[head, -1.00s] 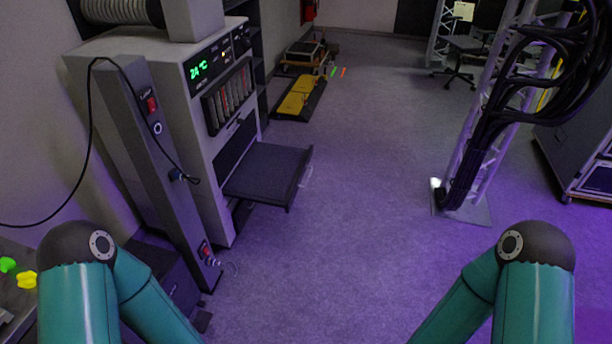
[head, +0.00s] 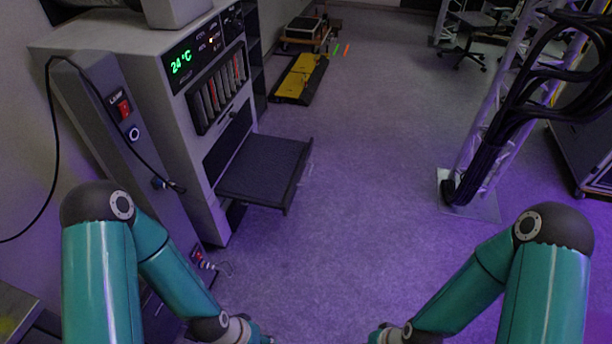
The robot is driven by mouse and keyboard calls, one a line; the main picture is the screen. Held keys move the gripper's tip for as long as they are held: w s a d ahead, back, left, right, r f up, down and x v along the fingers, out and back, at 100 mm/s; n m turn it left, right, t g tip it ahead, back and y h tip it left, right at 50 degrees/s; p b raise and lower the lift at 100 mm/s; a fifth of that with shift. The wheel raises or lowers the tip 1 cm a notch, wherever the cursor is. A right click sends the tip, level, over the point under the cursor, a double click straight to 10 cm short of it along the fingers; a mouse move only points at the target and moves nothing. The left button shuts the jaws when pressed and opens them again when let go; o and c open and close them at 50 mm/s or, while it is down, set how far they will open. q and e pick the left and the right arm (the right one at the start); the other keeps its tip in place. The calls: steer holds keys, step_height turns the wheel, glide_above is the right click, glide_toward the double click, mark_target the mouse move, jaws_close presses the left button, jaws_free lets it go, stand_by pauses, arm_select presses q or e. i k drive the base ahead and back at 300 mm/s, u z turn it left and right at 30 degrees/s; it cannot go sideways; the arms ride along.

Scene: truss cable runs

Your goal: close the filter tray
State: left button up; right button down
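The filter tray (head: 262,168) is a flat dark tray pulled out of the front of a grey machine (head: 150,95). My two teal arms come in from the bottom left and bottom right. Both arms reach down to the bottom edge of the head view, below and nearer than the tray. Neither arm touches the tray. The fingertips of both grippers are out of the picture.
A slanted grey post with a red switch (head: 122,108) and a hanging black cable stands left of the tray. A truss with black cables (head: 500,125) stands on the right. Yellow and black ramps (head: 299,78) lie farther back. The floor between is clear.

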mark_target(266, 171)
steer(key=i, duration=1.6)
steer(key=u, duration=0.2)
